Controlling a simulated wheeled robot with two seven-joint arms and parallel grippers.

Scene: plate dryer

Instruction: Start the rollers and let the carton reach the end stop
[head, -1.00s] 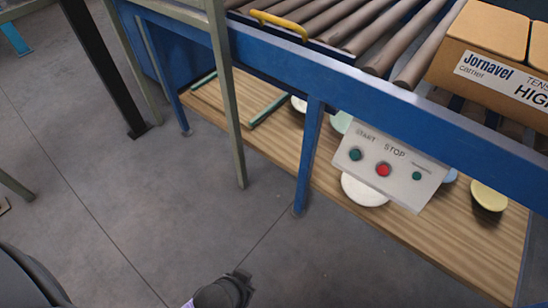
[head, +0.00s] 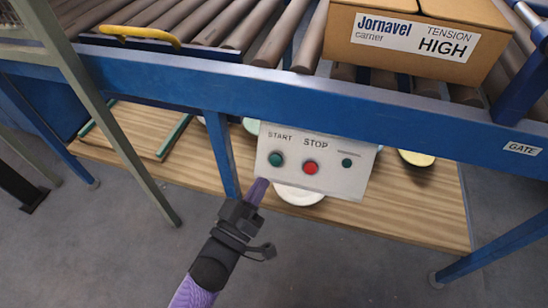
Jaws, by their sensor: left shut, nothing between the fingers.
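The control panel (head: 330,181) hangs below the blue conveyor frame. It has a green START button (head: 276,159), a red STOP button (head: 310,168) and a small green button or lamp (head: 347,163) at its right. My left gripper (head: 258,190) is shut and empty, its tip just below and left of the START button; I cannot tell whether it touches the panel. The carton (head: 430,38), labelled Jornavel and HIGH, sits on the rollers (head: 266,40) at the upper right. The end stop cannot be made out. My right gripper is not in view.
A yellow handle (head: 139,35) is at the upper left. A wooden shelf (head: 400,215) with several dishes lies under the conveyor. A grey-green upright (head: 100,120) stands left of my arm.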

